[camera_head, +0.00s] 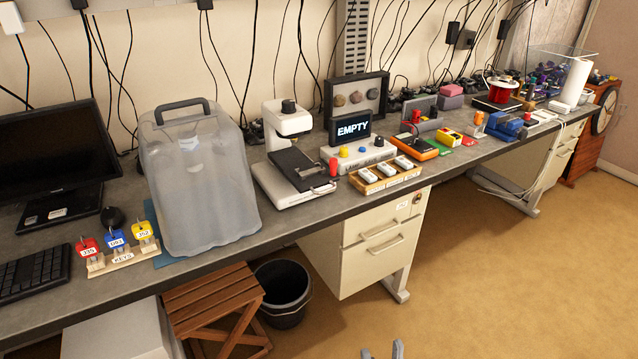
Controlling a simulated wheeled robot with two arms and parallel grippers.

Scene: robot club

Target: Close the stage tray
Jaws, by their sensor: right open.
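A white bench device (288,120) with a black knob stands on the long desk, left of the EMPTY display. Its dark flat stage tray (297,167) sits at the front of the device and sticks out toward the desk's front edge, with a small metal handle (322,188) at its front. I take this for the stage tray. My right gripper (383,352) shows only its fingertips at the bottom edge; they are apart and empty, far below and in front of the tray. My left gripper is out of view.
Below are a wooden stool (215,300), a black bin (283,290) and drawers (382,245). The right floor is open.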

